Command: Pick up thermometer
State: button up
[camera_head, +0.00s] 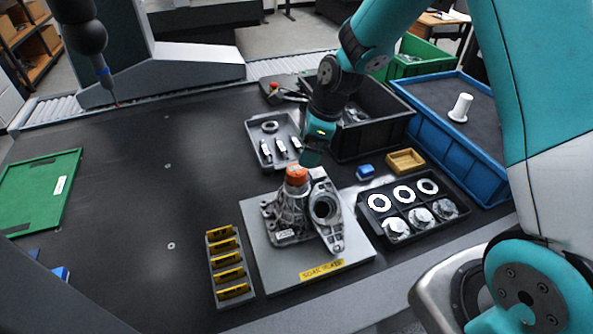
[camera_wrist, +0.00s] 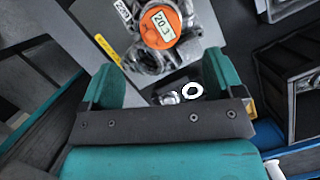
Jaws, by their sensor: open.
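The thermometer is an orange round unit (camera_head: 296,175) on top of a grey metal casting (camera_head: 292,213). In the wrist view the thermometer (camera_wrist: 160,27) shows a pale display reading about 20.3, beyond the fingertips. My gripper (camera_head: 312,157) is above and just behind the thermometer in the head view. In the wrist view my gripper (camera_wrist: 162,76) has its two teal fingers wide apart, with nothing held between them. The casting stands on a grey plate (camera_head: 278,285) with a yellow label. The thermometer's lower part is hard to make out.
A black tray with rings and metal parts (camera_head: 383,222) lies right of the plate. A rack of yellow pieces (camera_head: 221,295) stands left of it. Behind are a small parts tray (camera_head: 254,128), a black crate (camera_head: 345,150) and a blue bin (camera_head: 425,128). The dark table's left-middle is clear.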

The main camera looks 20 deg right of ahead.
aim_at(296, 169)
jog(key=p+x, duration=0.2)
jog(key=x, duration=0.6)
jog(key=shift+a+f, duration=0.1)
jog(key=shift+a, duration=0.05)
jog(key=c, duration=1.1)
jog(key=shift+c, duration=0.2)
